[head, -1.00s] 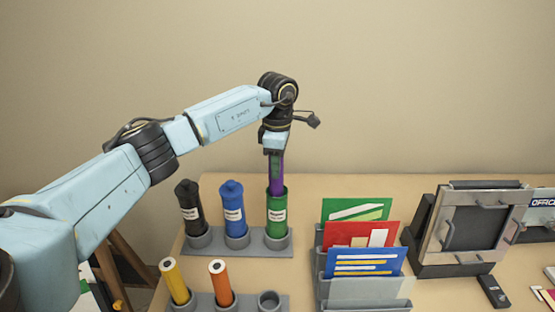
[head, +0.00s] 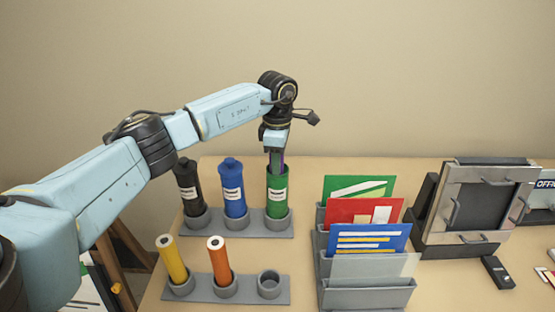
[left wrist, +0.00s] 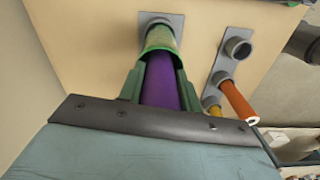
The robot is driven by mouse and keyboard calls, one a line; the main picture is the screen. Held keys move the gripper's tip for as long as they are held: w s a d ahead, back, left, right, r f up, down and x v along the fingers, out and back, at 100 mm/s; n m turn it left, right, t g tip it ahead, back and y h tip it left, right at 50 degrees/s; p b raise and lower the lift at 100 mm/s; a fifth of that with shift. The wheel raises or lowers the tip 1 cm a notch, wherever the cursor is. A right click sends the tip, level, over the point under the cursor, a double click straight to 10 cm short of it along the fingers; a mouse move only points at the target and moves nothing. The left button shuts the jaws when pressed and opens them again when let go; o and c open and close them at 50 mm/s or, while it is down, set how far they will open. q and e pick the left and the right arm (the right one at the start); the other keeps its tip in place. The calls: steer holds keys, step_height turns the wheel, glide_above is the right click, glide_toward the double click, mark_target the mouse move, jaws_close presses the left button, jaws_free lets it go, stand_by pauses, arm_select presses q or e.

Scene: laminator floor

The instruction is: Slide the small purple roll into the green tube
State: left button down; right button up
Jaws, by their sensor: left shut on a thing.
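The green tube (head: 277,196) stands upright in the right-hand cup of the back grey rack (head: 247,228), with a white label on its front. My left gripper (head: 276,165) points down right above the tube's mouth. It is shut on the purple roll (left wrist: 165,82), which shows between the green fingers in the left wrist view. My right gripper is not in view.
A black tube (head: 188,187) and a blue tube (head: 232,190) stand left of the green one. In front, a rack holds a yellow roll (head: 171,259), an orange roll (head: 219,262) and an empty cup (head: 269,284). A folder sorter (head: 365,296) and a laminator-like machine (head: 470,215) stand at the right.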

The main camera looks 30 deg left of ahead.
arm_select(q)
steer(key=shift+s+f, duration=0.25)
steer(key=shift+f, duration=0.4)
steer(key=c, duration=0.9)
jaws_free()
steer(key=shift+d, duration=0.1)
step_height(320, 180, up, 15)
steer(key=shift+w+f+b, duration=0.15)
steer(key=shift+b, duration=0.35)
